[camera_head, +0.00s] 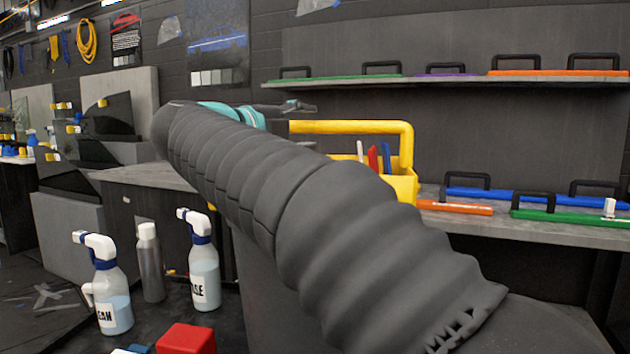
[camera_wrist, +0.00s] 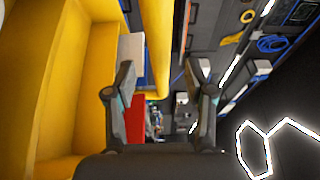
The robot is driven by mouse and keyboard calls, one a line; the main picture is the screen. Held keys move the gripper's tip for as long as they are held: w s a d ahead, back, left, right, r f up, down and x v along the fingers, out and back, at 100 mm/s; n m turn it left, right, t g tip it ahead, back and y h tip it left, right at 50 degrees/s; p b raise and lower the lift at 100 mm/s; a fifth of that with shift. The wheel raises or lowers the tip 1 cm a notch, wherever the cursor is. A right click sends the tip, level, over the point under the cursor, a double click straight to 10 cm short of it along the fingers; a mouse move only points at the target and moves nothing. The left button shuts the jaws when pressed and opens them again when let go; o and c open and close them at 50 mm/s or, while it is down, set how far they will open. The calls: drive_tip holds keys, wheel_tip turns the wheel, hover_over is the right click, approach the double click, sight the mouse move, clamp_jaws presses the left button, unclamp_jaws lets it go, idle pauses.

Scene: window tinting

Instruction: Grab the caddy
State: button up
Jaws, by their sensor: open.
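The caddy (camera_head: 403,188) is a yellow open box with a bar handle (camera_head: 350,127) across its top. It stands on the lower shelf, partly hidden by my arm. It holds upright tools in white, red and blue. My gripper (camera_head: 312,107) is at the left end of the handle in the head view. In the wrist view, my gripper (camera_wrist: 163,72) is open, with a finger on each side of the picture's middle. The yellow handle (camera_wrist: 156,45) shows in the gap between the fingers, and the box wall (camera_wrist: 65,70) is at left. Contact cannot be told.
The lower shelf (camera_head: 470,223) holds orange, blue and green handled tools right of the caddy. An upper shelf (camera_head: 450,80) carries similar tools above. Spray bottles (camera_head: 112,300) and a red block (camera_head: 186,339) stand at lower left.

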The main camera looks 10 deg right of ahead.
sight(313, 127)
drive_tip(key=x, duration=0.4)
drive_tip(key=shift+w, duration=0.25)
clamp_jaws()
